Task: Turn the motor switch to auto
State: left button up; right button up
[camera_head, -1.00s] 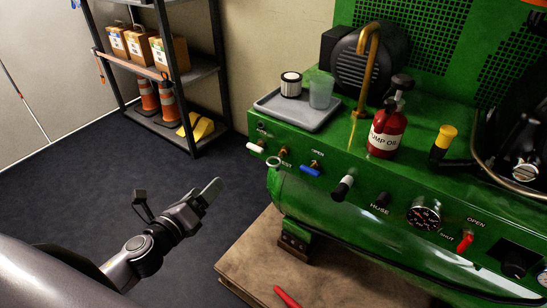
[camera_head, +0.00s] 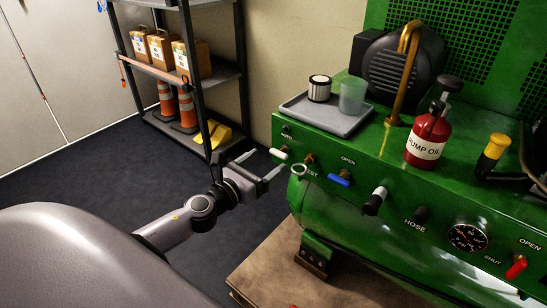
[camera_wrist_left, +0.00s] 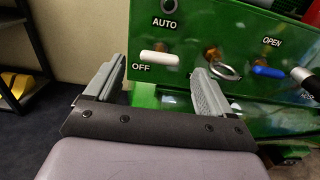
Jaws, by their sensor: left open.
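The motor switch (camera_head: 279,154) has a white lever at the left end of the green compressor's front panel. In the left wrist view the white lever (camera_wrist_left: 159,58) lies level beside the label OFF, with the label AUTO (camera_wrist_left: 164,22) above it. My left gripper (camera_head: 259,165) is open and empty, just left of the switch in the head view. In the left wrist view its two fingers (camera_wrist_left: 157,80) stand apart on either side of the lever, with the lever beyond them. I cannot tell whether they touch it. My right gripper is out of view.
A brass ring-pull valve (camera_head: 299,170) and a blue lever (camera_head: 339,180) sit right of the switch. A grey tray (camera_head: 350,126) with a filter and cup is on top, near a red pump oil bottle (camera_head: 428,137). A shelf (camera_head: 218,75) stands behind.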

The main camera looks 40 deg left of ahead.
aim_at(276, 155)
pick_arm(q)
jog(key=shift+w+d, duration=0.15)
jog(key=shift+w, duration=1.65)
jog(key=c, duration=1.1)
